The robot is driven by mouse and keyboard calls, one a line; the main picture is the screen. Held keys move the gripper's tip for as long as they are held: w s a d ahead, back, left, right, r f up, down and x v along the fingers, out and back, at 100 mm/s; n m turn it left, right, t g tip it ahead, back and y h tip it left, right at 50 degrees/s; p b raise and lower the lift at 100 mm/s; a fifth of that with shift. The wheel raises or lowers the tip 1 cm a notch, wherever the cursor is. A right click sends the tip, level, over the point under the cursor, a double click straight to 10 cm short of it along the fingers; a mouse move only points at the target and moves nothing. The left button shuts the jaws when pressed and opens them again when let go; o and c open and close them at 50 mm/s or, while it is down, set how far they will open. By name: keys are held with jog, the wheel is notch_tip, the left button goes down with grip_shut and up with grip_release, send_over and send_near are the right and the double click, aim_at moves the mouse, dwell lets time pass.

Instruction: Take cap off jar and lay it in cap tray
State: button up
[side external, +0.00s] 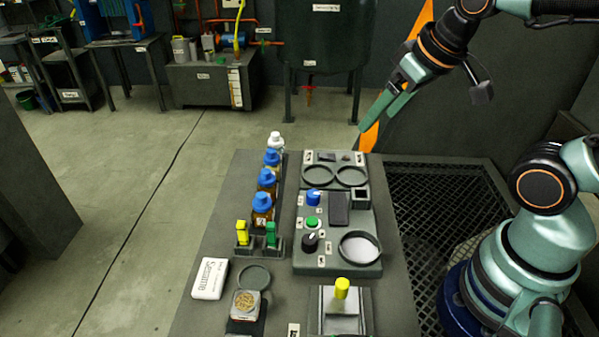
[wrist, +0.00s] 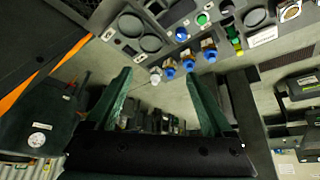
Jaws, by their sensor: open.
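A small squat jar (side external: 246,302) with a pale rim and golden, grain-like contents or top stands on a dark holder at the front left of the bench. I cannot tell whether that top is a clear cap. It also shows at the top right of the wrist view (wrist: 289,11). A shallow round dark tray (side external: 255,277), which may be the cap tray, lies just behind the jar and looks empty. My gripper (side external: 378,118) is open and empty, high above the back right of the bench, far from the jar. Its two green fingers show spread in the wrist view (wrist: 158,78).
A white Sesame packet (side external: 210,279) lies left of the tray. Blue-capped bottles (side external: 263,203) stand in a row along the left edge. A control panel (side external: 338,228) with knobs and round recesses fills the middle. A yellow-topped press (side external: 342,289) stands at front.

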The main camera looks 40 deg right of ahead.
jog(key=shift+c, duration=0.8)
jog(key=n+g, duration=0.6)
jog(key=n, duration=0.6)
send_over(266, 171)
jog(key=f, duration=1.2)
jog(key=shift+s+a+f, duration=0.2)
jog(key=shift+a+f, duration=0.05)
jog(key=shift+f, duration=0.05)
jog(key=shift+w+d+f, duration=0.15)
jog(key=shift+f, duration=1.2)
jog(key=shift+w+d+f, duration=0.1)
jog(key=shift+w+f, duration=0.05)
jog(key=shift+f, duration=1.15)
